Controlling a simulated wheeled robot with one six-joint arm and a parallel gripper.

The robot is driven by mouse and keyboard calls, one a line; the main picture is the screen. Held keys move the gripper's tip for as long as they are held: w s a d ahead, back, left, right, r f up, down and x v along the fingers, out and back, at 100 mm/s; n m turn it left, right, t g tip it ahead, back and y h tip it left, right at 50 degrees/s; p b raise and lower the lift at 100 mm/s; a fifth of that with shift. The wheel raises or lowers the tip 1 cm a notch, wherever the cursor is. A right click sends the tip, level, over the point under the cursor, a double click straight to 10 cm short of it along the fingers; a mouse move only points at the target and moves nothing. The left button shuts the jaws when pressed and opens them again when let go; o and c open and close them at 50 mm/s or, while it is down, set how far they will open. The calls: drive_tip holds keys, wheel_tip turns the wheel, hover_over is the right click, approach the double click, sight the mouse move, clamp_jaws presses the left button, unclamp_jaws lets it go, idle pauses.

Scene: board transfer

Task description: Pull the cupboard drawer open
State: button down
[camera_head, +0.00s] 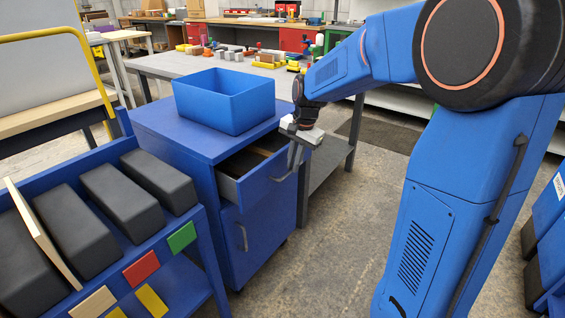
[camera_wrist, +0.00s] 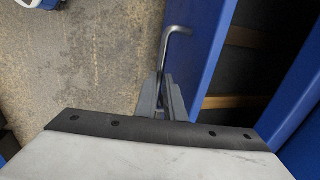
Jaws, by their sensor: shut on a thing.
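The blue cupboard (camera_head: 238,238) stands in the middle of the head view, and its top drawer (camera_head: 262,182) is partly pulled out. The drawer's dark inside shows behind its blue front panel, also in the wrist view (camera_wrist: 203,70). My gripper (camera_head: 296,150) is at the drawer front and shut on the drawer's handle (camera_wrist: 176,36). In the wrist view the bent metal handle runs up from between the fingers (camera_wrist: 165,100). The part of the handle inside the fingers is hidden. A lower door handle (camera_head: 243,238) shows on the cupboard front.
An open blue box (camera_head: 224,98) stands on the cupboard top. A blue cart (camera_head: 205,268) with dark blocks and a thin upright board (camera_head: 42,232) is close at the left. A workbench (camera_head: 180,68) stands behind. The floor (camera_head: 330,240) in front of the drawer is clear.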

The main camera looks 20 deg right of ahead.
drive_tip(key=s+d, duration=1.3)
drive_tip(key=s, duration=0.5)
drive_tip(key=shift+s+d, duration=0.15)
drive_tip(key=c, duration=1.8)
unclamp_jaws()
drive_tip(key=shift+c, duration=0.2)
drive_tip(key=shift+r, duration=0.1)
wheel_tip(320, 180, up, 17)
drive_tip(key=s+d, duration=0.2)
drive_tip(key=shift+s, duration=0.3)
